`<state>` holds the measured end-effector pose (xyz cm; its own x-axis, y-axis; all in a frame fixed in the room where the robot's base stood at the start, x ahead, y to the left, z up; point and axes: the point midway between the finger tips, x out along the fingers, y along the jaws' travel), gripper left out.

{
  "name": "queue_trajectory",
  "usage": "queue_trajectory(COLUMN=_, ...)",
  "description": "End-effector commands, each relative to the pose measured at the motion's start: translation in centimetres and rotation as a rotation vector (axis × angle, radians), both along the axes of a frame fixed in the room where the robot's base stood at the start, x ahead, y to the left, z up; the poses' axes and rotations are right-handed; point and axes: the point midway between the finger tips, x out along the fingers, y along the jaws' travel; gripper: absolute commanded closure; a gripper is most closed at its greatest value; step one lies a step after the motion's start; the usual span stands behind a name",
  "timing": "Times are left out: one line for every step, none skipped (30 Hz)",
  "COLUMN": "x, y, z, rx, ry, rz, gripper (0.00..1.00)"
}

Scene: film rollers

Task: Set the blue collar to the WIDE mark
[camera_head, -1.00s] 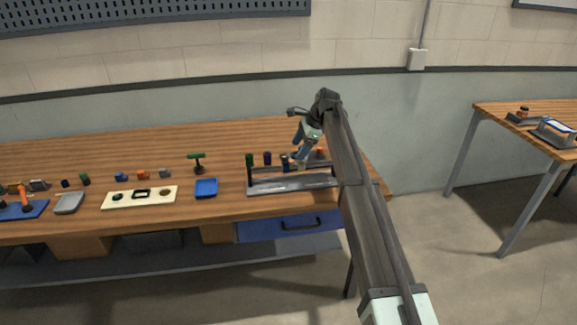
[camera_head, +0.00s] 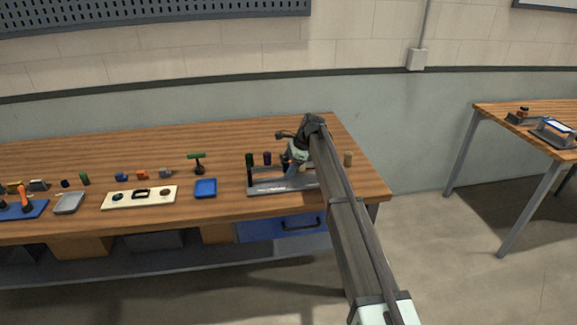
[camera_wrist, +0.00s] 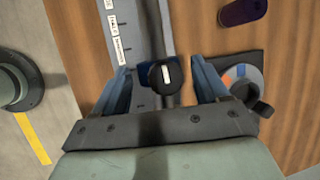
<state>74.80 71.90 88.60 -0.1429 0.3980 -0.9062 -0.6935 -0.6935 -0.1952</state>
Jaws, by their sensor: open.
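My gripper (camera_head: 292,172) is low over the grey rail fixture (camera_head: 268,188) on the wooden bench. In the wrist view my gripper (camera_wrist: 162,70) is open, its blue-grey fingers on either side of a black round knob (camera_wrist: 156,80) with a white line on top. I cannot tell whether the fingers touch it. The grey rail (camera_wrist: 129,12) runs past the knob, with white labels (camera_wrist: 118,48) along its left side; their text is too small to read surely.
A dial with orange and blue parts (camera_wrist: 243,76) lies right of the fingers. A blue tray (camera_head: 205,188) lies left of the fixture.

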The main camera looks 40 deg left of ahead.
Motion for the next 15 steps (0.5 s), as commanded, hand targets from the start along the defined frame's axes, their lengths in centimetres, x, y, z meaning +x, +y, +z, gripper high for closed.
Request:
queue_trajectory(x=0.01, y=0.01, z=0.0, rx=0.0, ry=0.0, rz=0.0, gripper=0.26)
queue_trajectory(x=0.01, y=0.0, z=0.01, rx=0.0, ry=0.0, rz=0.0, gripper=0.27)
queue_trajectory(x=0.01, y=0.0, z=0.01, rx=0.0, ry=0.0, rz=0.0, gripper=0.31)
queue_trajectory(x=0.0, y=0.0, z=0.01, rx=0.0, ry=0.0, rz=0.0, gripper=0.34)
queue_trajectory(x=0.0, y=0.0, z=0.01, rx=0.0, ry=0.0, rz=0.0, gripper=0.37)
queue_trajectory(x=0.0, y=0.0, z=0.01, rx=0.0, ry=0.0, rz=0.0, gripper=0.41)
queue_trajectory(x=0.0, y=0.0, z=0.01, rx=0.0, ry=0.0, rz=0.0, gripper=0.44)
queue_trajectory(x=0.0, y=-0.01, z=0.02, rx=0.0, ry=0.0, rz=0.0, gripper=0.46)
queue_trajectory(x=0.0, y=-0.01, z=0.02, rx=0.0, ry=0.0, rz=0.0, gripper=0.5)
queue_trajectory(x=0.0, y=-0.01, z=0.02, rx=0.0, ry=0.0, rz=0.0, gripper=0.53)
queue_trajectory(x=0.0, y=-0.01, z=0.02, rx=0.0, ry=0.0, rz=0.0, gripper=0.56)
queue_trajectory(x=0.0, y=-0.01, z=0.02, rx=0.0, ry=0.0, rz=0.0, gripper=0.6)
queue_trajectory(x=0.0, y=-0.01, z=0.02, rx=0.0, ry=0.0, rz=0.0, gripper=0.63)
queue_trajectory(x=0.0, y=-0.01, z=0.02, rx=0.0, ry=0.0, rz=0.0, gripper=0.66)
queue_trajectory(x=0.0, y=-0.01, z=0.02, rx=0.0, ry=0.0, rz=0.0, gripper=0.69)
